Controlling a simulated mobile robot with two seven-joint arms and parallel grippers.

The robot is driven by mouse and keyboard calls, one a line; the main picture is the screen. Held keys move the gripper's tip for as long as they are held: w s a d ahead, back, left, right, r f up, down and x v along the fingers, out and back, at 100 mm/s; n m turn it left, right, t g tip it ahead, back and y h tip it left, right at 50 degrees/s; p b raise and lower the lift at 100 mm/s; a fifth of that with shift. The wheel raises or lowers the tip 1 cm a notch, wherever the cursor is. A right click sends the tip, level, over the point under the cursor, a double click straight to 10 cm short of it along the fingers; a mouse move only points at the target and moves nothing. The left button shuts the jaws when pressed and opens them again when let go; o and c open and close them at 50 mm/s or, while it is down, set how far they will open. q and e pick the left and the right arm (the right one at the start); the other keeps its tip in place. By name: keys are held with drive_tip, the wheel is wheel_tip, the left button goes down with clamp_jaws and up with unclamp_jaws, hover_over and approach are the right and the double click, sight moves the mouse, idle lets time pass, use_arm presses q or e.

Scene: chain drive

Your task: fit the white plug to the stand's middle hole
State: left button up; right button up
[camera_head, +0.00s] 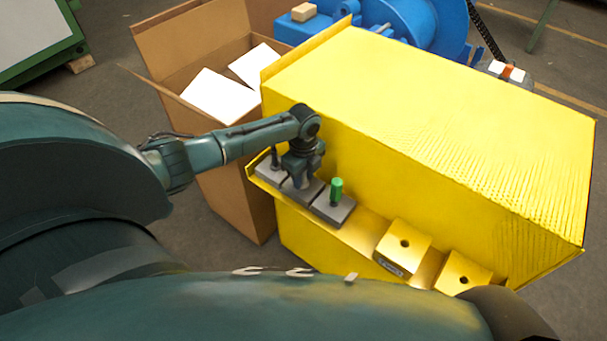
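The stand (327,208) is a row of grey blocks on the yellow ledge. Its left block bears a dark upright peg (275,158), and its right block bears a green plug (336,188). My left gripper (299,183) points down over the middle block and hides its hole. I cannot make out the white plug; anything between the fingers is hidden, and so is whether they are open or shut. My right gripper is not in view.
A large yellow housing (430,110) rises just behind the ledge. Two yellow blocks with holes (404,252) (470,272) sit farther right on the ledge. An open cardboard box (215,170) stands to the left, and a blue machine (400,22) behind.

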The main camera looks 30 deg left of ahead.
use_arm(q)
drive_tip(key=o, duration=0.4)
drive_tip(key=shift+r, duration=0.3)
wheel_tip(320, 180, up, 12)
drive_tip(key=shift+f, duration=0.15)
drive_tip(key=shift+r, duration=0.45)
